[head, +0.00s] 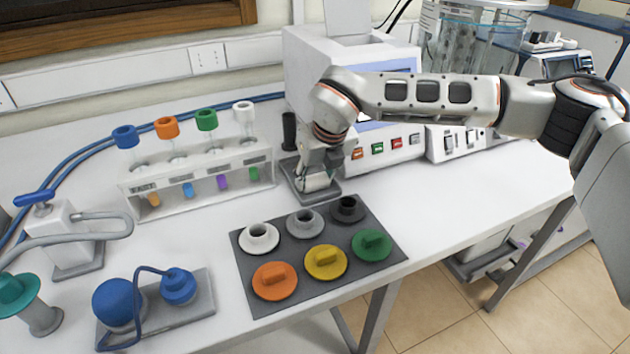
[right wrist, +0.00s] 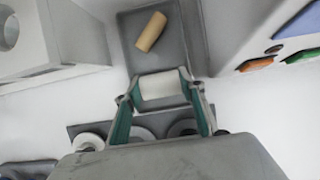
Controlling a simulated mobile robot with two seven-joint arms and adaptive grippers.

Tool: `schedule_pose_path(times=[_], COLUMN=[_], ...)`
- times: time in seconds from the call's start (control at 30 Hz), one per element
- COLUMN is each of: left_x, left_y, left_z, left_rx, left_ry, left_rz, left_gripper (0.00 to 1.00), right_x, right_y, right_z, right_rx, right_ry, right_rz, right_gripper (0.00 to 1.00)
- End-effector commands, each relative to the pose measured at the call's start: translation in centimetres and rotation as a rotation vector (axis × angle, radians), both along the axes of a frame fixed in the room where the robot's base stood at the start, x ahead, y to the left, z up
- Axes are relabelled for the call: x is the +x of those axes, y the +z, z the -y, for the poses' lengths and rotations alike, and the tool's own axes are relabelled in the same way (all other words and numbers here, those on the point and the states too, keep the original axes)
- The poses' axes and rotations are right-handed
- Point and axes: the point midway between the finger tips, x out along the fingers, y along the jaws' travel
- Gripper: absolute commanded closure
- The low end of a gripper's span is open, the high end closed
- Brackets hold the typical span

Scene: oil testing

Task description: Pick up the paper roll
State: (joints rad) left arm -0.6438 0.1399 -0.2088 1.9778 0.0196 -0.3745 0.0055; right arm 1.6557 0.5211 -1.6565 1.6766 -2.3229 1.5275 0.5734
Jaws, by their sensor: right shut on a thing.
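My right gripper (head: 318,178) reaches down over the grey tray (head: 290,166) in front of the white machine. In the right wrist view its two teal-sided fingers are closed on a short white cylinder, the paper roll (right wrist: 160,88), one finger at each end. A tan cylinder (right wrist: 150,32) lies tilted on the same tray (right wrist: 135,60), apart from the fingers. In the head view the gripper largely hides the roll, and the gap between roll and tray is hard to judge. My left gripper is not in view.
A tube rack (head: 200,178) with coloured caps stands left of the tray. A dark mat (head: 240,262) with several round knobs lies in front. The white machine (head: 305,75) is behind. A black upright cylinder (head: 289,130) stands beside the tray. The table at right front is clear.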

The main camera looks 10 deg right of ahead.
Motion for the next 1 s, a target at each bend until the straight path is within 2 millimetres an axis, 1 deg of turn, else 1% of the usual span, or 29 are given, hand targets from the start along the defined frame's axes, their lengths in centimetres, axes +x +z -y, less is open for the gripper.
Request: schedule_pose_path(times=[0.17,0.27,0.37,0.47,0.57,0.7,0.8,0.9,1.0], left_x=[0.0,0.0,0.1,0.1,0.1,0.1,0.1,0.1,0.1], left_y=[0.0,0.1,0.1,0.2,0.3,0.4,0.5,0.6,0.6], left_z=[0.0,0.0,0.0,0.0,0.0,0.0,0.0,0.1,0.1], left_rx=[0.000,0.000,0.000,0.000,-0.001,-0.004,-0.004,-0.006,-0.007], left_ry=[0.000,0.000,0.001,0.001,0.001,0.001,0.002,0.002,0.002], left_rz=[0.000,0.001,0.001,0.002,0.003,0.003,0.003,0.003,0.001], left_gripper=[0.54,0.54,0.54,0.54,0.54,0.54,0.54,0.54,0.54], right_x=[0.0,0.1,0.1,0.1,0.1,0.1,0.1,0.1,0.0], right_y=[0.3,1.0,2.2,4.1,6.5,10.6,13.3,15.7,17.5], right_z=[0.0,0.0,0.0,0.0,0.0,0.0,0.0,0.0,0.0], right_rx=[0.000,0.000,0.001,0.002,0.002,0.002,0.001,0.001,0.000], right_ry=[0.000,0.000,0.000,-0.001,-0.001,-0.001,-0.001,-0.001,-0.001], right_rz=[0.001,0.002,0.003,0.006,0.006,0.007,0.006,0.006,0.004], right_gripper=[0.81,0.81,0.81,0.81,0.81,0.81,0.81,0.81,0.81])
